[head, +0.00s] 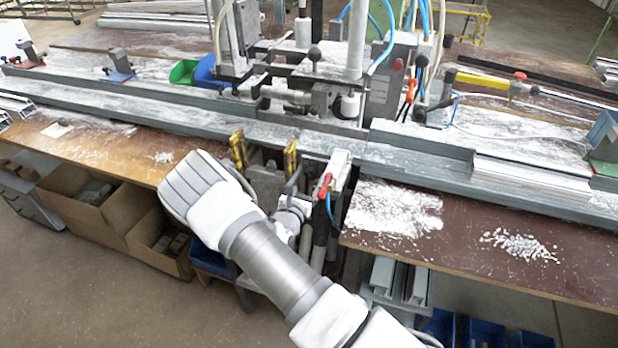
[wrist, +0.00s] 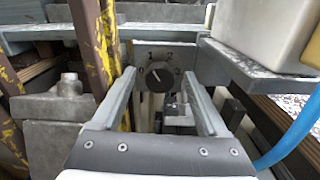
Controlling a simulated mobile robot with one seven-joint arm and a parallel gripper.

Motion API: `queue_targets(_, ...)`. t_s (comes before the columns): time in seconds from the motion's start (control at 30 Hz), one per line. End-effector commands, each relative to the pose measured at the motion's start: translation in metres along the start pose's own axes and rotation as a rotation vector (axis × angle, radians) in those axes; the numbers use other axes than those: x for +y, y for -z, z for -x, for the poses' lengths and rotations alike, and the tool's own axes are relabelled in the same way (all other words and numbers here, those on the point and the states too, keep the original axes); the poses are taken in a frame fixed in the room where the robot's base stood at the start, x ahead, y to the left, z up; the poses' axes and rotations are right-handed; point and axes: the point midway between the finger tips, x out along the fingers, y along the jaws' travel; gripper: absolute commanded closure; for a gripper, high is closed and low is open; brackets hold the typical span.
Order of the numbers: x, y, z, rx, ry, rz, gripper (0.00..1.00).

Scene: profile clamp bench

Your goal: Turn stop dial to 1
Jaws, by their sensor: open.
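The stop dial (wrist: 157,76) is a round dark knob on a grey plate, with the marks 0, 1, 2 and 3 around its upper side. A pale pointer line on the knob leans to the upper left; I cannot tell exactly which mark it meets. My gripper (wrist: 159,76) is open, with one finger on each side of the dial in the wrist view. The dial shows in the gap between the fingers, and I see no contact. In the head view, my gripper (head: 294,188) is at the bench's front gap, and the dial cannot be made out there.
Yellow-black striped posts (head: 238,150) stand left of my gripper. A pale block (wrist: 268,32) and a blue hose (wrist: 293,137) are close on the right. A red-handled part (head: 325,186) sits beside the gap. The long grey rail (head: 415,170) runs behind.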

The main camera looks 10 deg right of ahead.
Motion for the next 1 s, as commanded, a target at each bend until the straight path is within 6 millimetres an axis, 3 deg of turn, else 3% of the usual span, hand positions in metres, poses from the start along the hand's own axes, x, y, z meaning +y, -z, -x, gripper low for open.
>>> queue_targets(0.17, 0.001, 0.001, 0.02, 0.003, -0.002, 0.0, 0.23)
queue_targets(0.7, 0.001, 0.0, 0.144, 0.002, -0.003, 0.0, 0.23)
queue_targets(1.0, 0.001, 0.0, 0.173, 0.0, -0.001, -0.001, 0.23)
